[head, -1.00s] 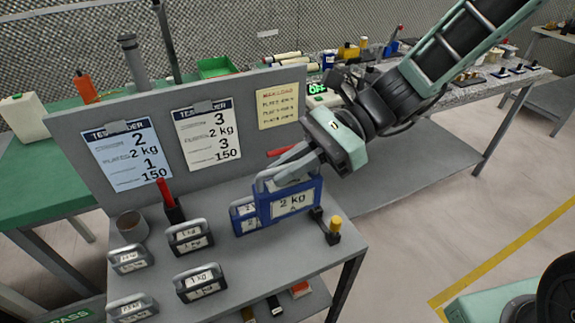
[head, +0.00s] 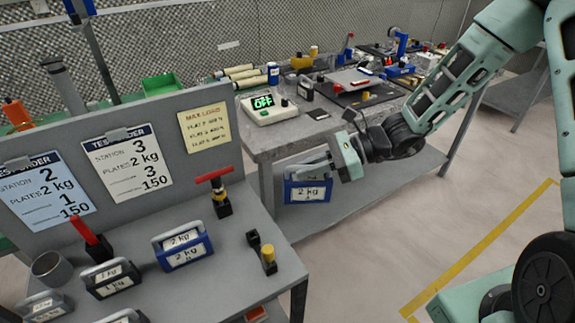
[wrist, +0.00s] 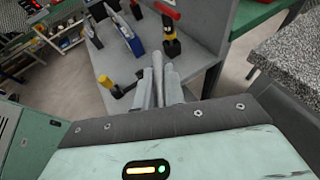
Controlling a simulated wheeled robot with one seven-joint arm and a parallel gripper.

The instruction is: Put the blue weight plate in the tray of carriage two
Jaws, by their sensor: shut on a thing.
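My gripper (head: 320,166) is shut on the handle of a blue weight plate (head: 308,193) with a white "2 kg" label. The plate hangs upright in the air, right of the grey stand's edge and in front of the grey speckled bench. In the wrist view my gripper's fingers (wrist: 163,82) show, but the held plate cannot be made out. Another blue 2 kg plate (head: 184,247) stands on the grey stand; it also shows in the wrist view (wrist: 124,33). I cannot tell which thing is carriage two or its tray.
The grey stand (head: 225,272) also holds dark 1 kg plates (head: 111,277), a red T-handled post (head: 219,192) and a yellow-topped peg (head: 268,260). Its upright panel carries order sheets (head: 128,163). The speckled bench holds an "OFF" display box (head: 268,107) and fixtures (head: 362,87).

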